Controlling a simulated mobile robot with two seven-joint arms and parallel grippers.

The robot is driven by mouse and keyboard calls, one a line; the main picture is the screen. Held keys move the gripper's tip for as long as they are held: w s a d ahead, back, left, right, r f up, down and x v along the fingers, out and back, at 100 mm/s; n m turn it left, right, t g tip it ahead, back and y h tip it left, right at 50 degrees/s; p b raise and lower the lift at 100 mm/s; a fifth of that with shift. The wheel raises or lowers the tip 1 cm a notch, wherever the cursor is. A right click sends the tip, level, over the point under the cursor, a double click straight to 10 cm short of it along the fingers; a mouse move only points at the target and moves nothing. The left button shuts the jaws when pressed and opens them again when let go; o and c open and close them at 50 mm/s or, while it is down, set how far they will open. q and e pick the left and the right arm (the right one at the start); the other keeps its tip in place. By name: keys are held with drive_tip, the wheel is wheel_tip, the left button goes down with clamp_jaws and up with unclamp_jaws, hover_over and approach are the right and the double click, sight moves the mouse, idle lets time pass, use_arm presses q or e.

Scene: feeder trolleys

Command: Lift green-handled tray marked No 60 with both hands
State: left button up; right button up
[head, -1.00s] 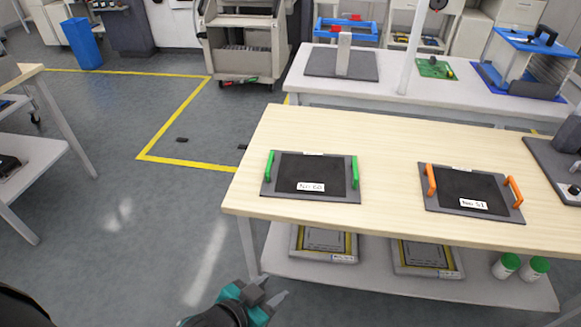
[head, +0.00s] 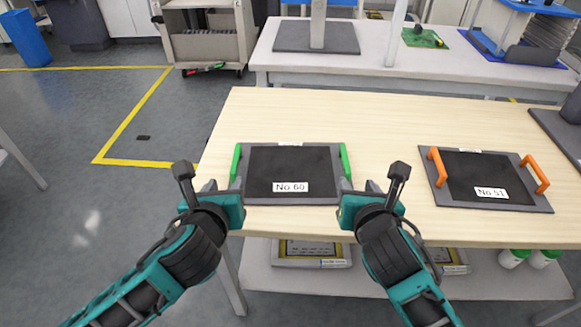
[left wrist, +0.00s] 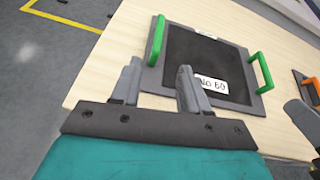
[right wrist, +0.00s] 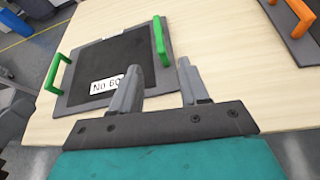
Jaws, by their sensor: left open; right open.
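The tray marked No 60 (head: 290,163) lies flat on the wooden table, dark with a grey rim. Its left green handle (head: 236,162) and right green handle (head: 345,161) stand up at its two sides. My left gripper (head: 222,186) is open and empty near the tray's front left corner; in the left wrist view its fingers (left wrist: 158,85) point toward the left handle, apart from it. My right gripper (head: 358,186) is open and empty near the front right corner; in the right wrist view its fingers (right wrist: 155,85) point toward the right handle, apart from it.
A second tray marked No 51 (head: 515,198) with orange handles lies to the right on the same table (head: 390,122).

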sight(235, 161)
use_arm(q)
drive_tip(key=shift+w+a+r+m, duration=0.2)
drive_tip(key=shift+w+m, duration=0.2)
drive_tip(key=shift+m, duration=0.2)
use_arm(e)
drive_tip(key=shift+w+r+n, duration=0.25)
drive_tip(key=shift+w+n, duration=0.15)
drive_tip(key=shift+n, duration=0.2)
use_arm(q)
drive_tip(key=shift+d, duration=0.1)
drive_tip(key=x, duration=1.3)
drive_tip(key=shift+r, duration=0.2)
use_arm(e)
drive_tip(key=x, duration=1.3)
drive_tip(key=shift+r, duration=0.1)
drive_tip(key=shift+s+d, duration=0.1)
use_arm(q)
clamp_jaws()
use_arm(e)
clamp_jaws()
